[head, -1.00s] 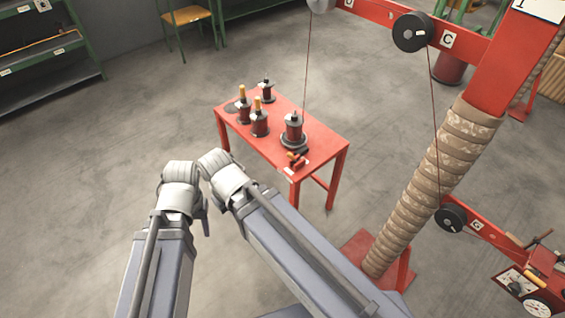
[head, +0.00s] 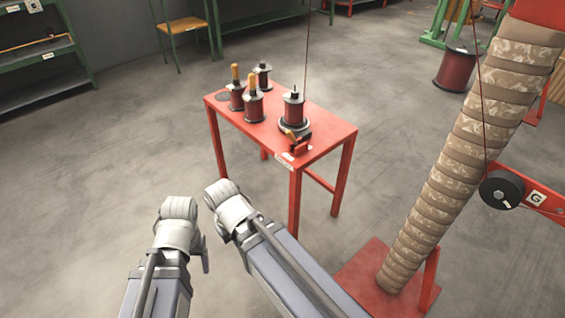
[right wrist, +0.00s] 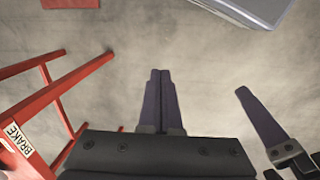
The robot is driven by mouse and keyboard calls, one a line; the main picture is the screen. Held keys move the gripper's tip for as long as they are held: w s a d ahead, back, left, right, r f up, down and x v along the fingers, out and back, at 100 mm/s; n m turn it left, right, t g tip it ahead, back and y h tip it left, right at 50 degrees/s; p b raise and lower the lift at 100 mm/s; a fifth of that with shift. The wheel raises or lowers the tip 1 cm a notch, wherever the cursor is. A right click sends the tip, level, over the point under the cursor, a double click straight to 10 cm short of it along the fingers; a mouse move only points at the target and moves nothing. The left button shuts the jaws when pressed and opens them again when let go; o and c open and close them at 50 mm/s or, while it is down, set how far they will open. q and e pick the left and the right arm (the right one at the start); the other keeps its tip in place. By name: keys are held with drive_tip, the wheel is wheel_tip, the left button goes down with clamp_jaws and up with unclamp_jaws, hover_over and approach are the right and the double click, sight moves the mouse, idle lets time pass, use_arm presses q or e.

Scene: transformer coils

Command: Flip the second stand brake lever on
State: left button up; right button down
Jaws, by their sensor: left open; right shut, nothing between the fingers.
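A red stand table (head: 327,135) stands ahead of me. Near its front corner is a small brake lever (head: 299,144) with a red and orange body, beside a dark spool (head: 293,108) on a round base. Its exact setting is too small to tell. A BRAKE label on the table edge shows in the right wrist view (right wrist: 19,139). My left gripper (head: 205,258) is open and empty, left of and below the table. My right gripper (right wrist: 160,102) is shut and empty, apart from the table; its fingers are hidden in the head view.
Several other spools (head: 253,105) stand on the table. A wrapped post (head: 455,165) on a red base plate (head: 360,275) stands to the right, with a black pulley (head: 502,190) beside it. A thin wire rises from the spool near the lever. The floor left of the table is clear.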

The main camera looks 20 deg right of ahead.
drive_tip(key=w+d+f+b, duration=0.2)
drive_tip(key=d+f+b, duration=0.15)
drive_tip(key=f, duration=0.25)
drive_tip(key=w+d+r+n+t+h+b, duration=0.1)
drive_tip(key=w+d+r+n+t+h, duration=0.1)
drive_tip(key=w+d+n+h, duration=0.45)
use_arm(q)
wheel_tip(320, 180, down, 6)
drive_tip(key=shift+f, duration=0.15)
use_arm(e)
drive_tip(key=w+d+r+n+t+h, duration=0.1)
drive_tip(key=w+r+n+t+h, duration=0.4)
drive_tip(key=w+r+n, duration=0.6)
wheel_tip(320, 180, up, 3)
drive_tip(key=n, duration=0.4)
drive_tip(key=shift+w+d+f+h, duration=0.15)
drive_tip(key=shift+w+h, duration=0.15)
drive_tip(key=shift+h, duration=0.05)
use_arm(q)
drive_tip(key=shift+d+f, duration=0.1)
use_arm(e)
drive_tip(key=shift+d+f, duration=0.1)
